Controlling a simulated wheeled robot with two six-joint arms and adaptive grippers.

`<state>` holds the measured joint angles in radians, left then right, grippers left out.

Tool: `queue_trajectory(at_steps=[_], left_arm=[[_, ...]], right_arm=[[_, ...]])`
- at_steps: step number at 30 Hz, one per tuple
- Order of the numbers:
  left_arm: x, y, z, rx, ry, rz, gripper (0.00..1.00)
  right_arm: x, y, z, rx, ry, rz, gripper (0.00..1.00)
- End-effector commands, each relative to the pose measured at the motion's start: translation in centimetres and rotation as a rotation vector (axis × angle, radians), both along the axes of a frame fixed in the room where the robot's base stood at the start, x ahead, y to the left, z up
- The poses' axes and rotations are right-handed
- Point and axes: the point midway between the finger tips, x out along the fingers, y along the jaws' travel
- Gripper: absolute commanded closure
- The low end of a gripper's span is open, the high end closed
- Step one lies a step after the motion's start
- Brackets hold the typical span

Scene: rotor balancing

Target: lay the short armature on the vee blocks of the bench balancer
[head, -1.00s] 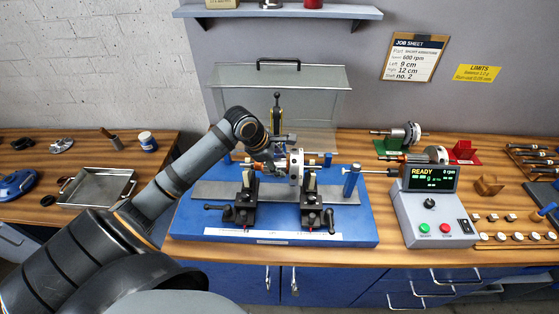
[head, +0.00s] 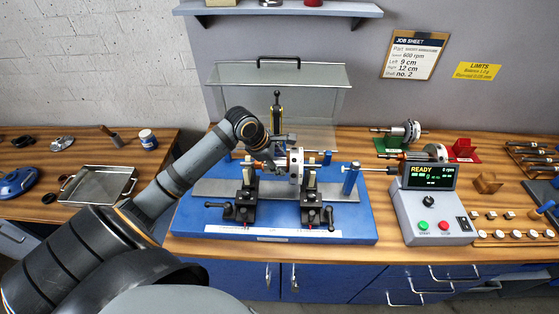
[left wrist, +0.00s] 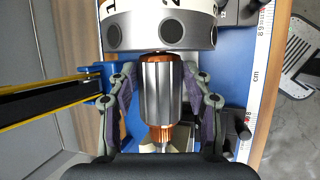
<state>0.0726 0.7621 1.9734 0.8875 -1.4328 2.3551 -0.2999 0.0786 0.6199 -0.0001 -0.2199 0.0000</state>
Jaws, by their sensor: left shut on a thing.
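The armature (head: 295,166), with a steel core, copper windings and a pale disc with dark holes, is at the blue bench balancer (head: 345,230). In the left wrist view its ribbed core (left wrist: 160,88) lies between my left gripper's fingers, with the disc (left wrist: 160,32) beyond them. My left gripper (head: 268,160) is shut on it from above. The two black vee block stands are the left one (head: 246,204) and the right one (head: 311,210). The armature is level at about the height of their tops. I cannot tell whether its shaft touches both vees. My right gripper is not in view.
A clear guard (head: 320,76) stands raised behind the balancer. The grey control box (head: 430,215) reads READY, 0 rpm, at the right. Other armatures (head: 405,132) stand behind it. A metal tray (head: 97,187) lies on the left bench.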

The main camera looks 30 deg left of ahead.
Motion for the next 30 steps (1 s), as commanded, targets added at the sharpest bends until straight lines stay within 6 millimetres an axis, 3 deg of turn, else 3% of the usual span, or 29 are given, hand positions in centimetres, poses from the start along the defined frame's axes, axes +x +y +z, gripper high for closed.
queue_trajectory(at_steps=[24, 25, 30], left_arm=[[0.1, -0.1, -0.9, -0.002, -0.003, 0.0, 1.0], [0.1, -0.1, -0.9, -0.001, -0.003, -0.001, 0.46], [0.0, -0.1, -0.9, -0.001, -0.002, 0.0, 0.23]], right_arm=[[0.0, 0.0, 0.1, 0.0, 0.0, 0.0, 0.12], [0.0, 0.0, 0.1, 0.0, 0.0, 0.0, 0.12], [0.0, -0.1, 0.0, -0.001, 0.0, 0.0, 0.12]])
